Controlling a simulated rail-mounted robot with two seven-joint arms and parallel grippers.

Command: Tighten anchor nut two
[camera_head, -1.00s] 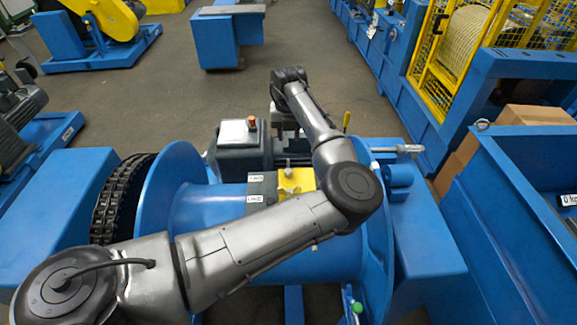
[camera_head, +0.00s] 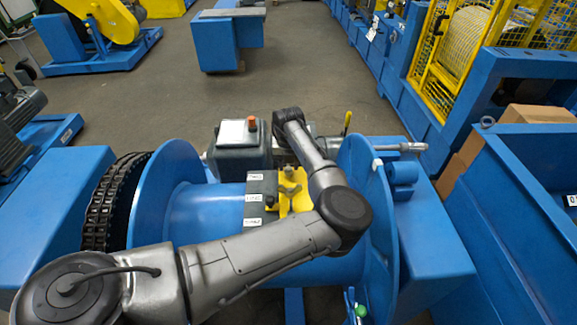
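A dark anchor block (camera_head: 262,186) with several white labels sits on the blue drum (camera_head: 216,215). A yellow clamp plate (camera_head: 302,200) is against its right side, with small olive, knob-like nuts (camera_head: 289,188) on it. The label text is too small to read, so I cannot tell which nut is number two. My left arm reaches across the drum from the left. Its wrist is above and behind the clamp, and my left gripper (camera_head: 290,148) is mostly hidden below it. I cannot see whether its fingers are open or touch a nut. My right gripper is not in view.
A chain-wrapped sprocket (camera_head: 112,203) is left of the drum. Blue drum flanges (camera_head: 372,190) rise on both sides. A blue bin (camera_head: 520,190) is at right.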

